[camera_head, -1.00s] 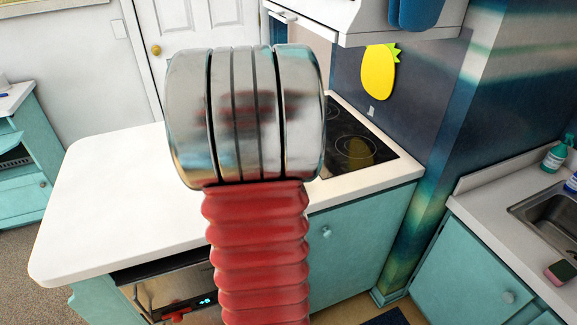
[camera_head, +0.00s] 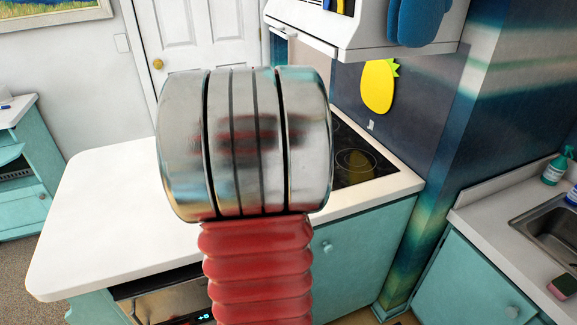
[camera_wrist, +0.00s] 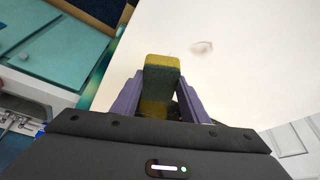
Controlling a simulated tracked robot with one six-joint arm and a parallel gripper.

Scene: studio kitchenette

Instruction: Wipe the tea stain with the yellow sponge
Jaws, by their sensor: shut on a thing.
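The yellow sponge (camera_wrist: 161,72), with a dark green side, is held between the purple fingers of my gripper (camera_wrist: 164,88) in the wrist view. A faint brownish ring-shaped tea stain (camera_wrist: 202,48) lies on the white counter (camera_wrist: 240,85), ahead and a little right of the sponge, apart from it in the picture. I cannot tell whether the sponge touches the counter. In the head view my own arm hides the gripper, the yellow sponge and the stain.
The white counter (camera_head: 95,210) has a clear left part. A black cooktop (camera_head: 350,150) is at its right end, under a white hood (camera_head: 365,25). At the right are a sink (camera_head: 555,228), a green bottle (camera_head: 555,168) and a pink-and-green sponge (camera_head: 563,287).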

